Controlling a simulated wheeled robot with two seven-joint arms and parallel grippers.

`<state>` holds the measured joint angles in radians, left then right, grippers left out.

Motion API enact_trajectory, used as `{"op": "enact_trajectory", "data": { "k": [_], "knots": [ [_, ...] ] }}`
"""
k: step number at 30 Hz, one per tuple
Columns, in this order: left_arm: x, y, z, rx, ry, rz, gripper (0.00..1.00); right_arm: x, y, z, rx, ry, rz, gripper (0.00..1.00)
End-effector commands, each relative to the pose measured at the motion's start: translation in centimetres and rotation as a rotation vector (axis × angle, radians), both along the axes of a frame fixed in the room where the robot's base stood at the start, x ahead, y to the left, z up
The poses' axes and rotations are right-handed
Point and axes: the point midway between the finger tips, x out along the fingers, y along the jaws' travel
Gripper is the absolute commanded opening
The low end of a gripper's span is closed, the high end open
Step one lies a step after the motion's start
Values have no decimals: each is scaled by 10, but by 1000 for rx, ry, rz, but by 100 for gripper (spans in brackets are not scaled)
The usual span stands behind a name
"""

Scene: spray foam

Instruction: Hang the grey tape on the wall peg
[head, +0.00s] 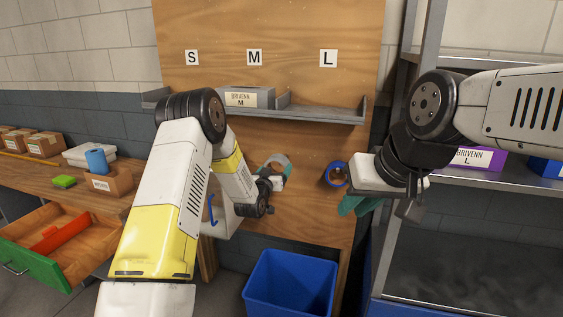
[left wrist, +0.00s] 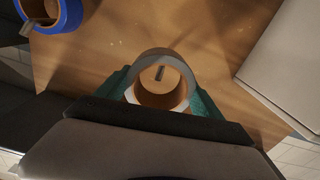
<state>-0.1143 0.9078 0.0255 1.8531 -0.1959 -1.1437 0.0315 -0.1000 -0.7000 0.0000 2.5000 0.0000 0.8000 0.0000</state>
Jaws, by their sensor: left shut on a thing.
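The grey tape (head: 282,159) is a ring with a brown inner core, held in front of the wooden board in the head view. My left gripper (head: 273,170) is shut on it. In the left wrist view the teal fingers grip the tape (left wrist: 176,58) on both sides. A short dark wall peg (left wrist: 159,73) shows through the tape's hole; I cannot tell whether it reaches into the ring. In the head view that peg is not clearly seen. My right gripper (head: 352,204) is near the board's right edge, below the blue tape; its fingers are partly hidden.
A blue tape (head: 337,174) hangs on another peg to the right, also at the upper left of the left wrist view (left wrist: 70,14). A grey shelf (head: 320,115) with a box stands above. A blue bin (head: 288,284) is below, an open drawer (head: 48,243) at left.

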Motion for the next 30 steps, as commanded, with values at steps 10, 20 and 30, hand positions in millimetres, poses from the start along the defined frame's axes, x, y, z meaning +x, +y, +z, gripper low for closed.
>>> {"op": "enact_trajectory", "data": {
  "k": [10,20,30],
  "knots": [
    [14,-5,1,-1,-2,0,28,0,0,0,0,0,0,20],
    [26,-9,0,0,-1,0,28,0,0,0,0,0,0,20],
    [39,-13,1,-1,-2,0,28,0,0,0,0,0,0,20]
  ]
}}
